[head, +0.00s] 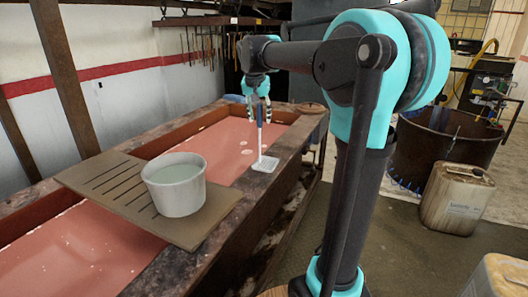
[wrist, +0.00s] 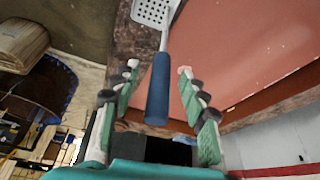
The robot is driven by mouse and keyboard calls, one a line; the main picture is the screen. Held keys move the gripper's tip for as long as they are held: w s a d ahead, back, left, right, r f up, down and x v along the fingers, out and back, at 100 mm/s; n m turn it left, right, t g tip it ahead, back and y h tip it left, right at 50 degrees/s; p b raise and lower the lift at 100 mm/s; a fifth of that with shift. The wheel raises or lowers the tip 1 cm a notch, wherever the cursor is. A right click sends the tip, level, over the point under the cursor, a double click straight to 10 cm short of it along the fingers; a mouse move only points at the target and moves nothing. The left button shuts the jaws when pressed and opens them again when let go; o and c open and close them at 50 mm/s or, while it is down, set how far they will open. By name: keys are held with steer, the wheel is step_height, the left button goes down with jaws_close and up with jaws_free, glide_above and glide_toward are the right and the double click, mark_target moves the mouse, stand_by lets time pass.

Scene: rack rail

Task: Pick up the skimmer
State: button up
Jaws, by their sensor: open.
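The skimmer has a blue handle (wrist: 158,90) and a pale, perforated flat head (wrist: 155,11). In the head view its head (head: 265,163) is at the right rim of the long trough (head: 290,165), and its handle (head: 260,118) extends away from me toward my gripper (head: 259,106). In the wrist view my gripper (wrist: 157,70) is open, with one finger on each side of the blue handle. Gaps show between the handle and both fingers. I cannot tell how far the handle is above the rim.
The trough holds reddish liquid (head: 95,245). A slatted board (head: 110,180) lies across it, with a white bucket (head: 176,190) on top. A dark round tub (head: 430,150) and a dirty canister (head: 457,200) stand on the floor at the right.

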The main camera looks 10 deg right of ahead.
steer(key=shift+w+d+f, duration=0.1)
steer(key=shift+w+f, duration=0.1)
steer(key=shift+f, duration=0.35)
jaws_close()
steer(key=shift+r, duration=0.2)
step_height(320, 180, up, 23)
steer(key=shift+f, duration=0.15)
stand_by(0.6)
